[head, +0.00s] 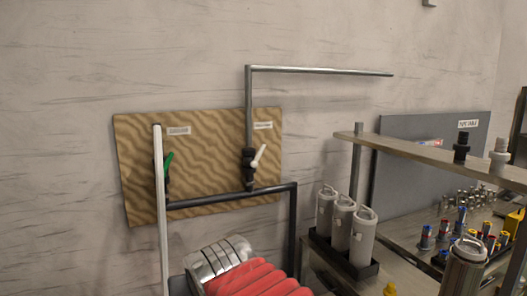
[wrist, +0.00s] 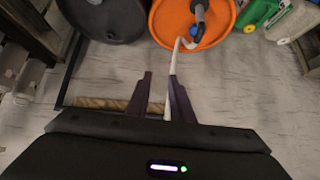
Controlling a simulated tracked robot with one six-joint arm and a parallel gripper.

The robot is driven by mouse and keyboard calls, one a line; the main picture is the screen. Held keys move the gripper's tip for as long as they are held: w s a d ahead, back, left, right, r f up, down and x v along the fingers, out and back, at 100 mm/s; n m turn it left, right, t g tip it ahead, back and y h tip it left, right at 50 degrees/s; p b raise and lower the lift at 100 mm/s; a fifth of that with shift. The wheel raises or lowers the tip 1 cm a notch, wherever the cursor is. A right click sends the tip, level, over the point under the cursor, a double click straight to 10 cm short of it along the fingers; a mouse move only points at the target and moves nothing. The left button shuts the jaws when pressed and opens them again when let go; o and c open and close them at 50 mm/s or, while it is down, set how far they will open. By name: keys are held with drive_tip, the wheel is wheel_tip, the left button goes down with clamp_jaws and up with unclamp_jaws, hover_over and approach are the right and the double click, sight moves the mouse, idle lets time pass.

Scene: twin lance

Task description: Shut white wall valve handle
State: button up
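The white valve handle (head: 259,156) sits on a dark valve body on a vertical grey pipe, in front of a wavy tan board (head: 205,150) on the wall. The handle tilts up and to the right, at an angle to the pipe. My gripper is out of the head view. In the wrist view my gripper (wrist: 160,76) has its two dark fingers apart, with nothing held between them. A thin white pipe (wrist: 174,62) runs past the right finger; I cannot tell whether they touch. I cannot make out the white handle in the wrist view.
A green handle (head: 168,163) sits on the left, beside a white vertical pipe (head: 161,215). A dark pipe (head: 240,196) crosses below the valves. White canisters (head: 343,222) and a shelf (head: 440,157) stand right. The wrist view shows an orange disc (wrist: 216,30).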

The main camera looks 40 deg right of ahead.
drive_tip(key=w+d+r+m+t+h, duration=0.25)
drive_tip(key=w+d+r, duration=0.25)
drive_tip(key=w+d, duration=0.35)
drive_tip(key=w+d+r+m+t+h, duration=0.1)
drive_tip(key=w+d+r+m+h, duration=0.15)
drive_tip(key=w+d+r, duration=0.6)
drive_tip(key=m+t+h, duration=0.2)
drive_tip(key=m+t, duration=0.1)
drive_tip(key=t, duration=0.1)
approach(262, 151)
drive_tip(key=v, duration=0.3)
drive_tip(key=shift+d+r, duration=0.15)
drive_tip(key=shift+r, duration=0.1)
drive_tip(key=shift+w, duration=0.1)
drive_tip(key=shift+x, duration=6.8)
drive_tip(key=shift+f, duration=0.15)
drive_tip(key=shift+c, duration=0.3)
clamp_jaws()
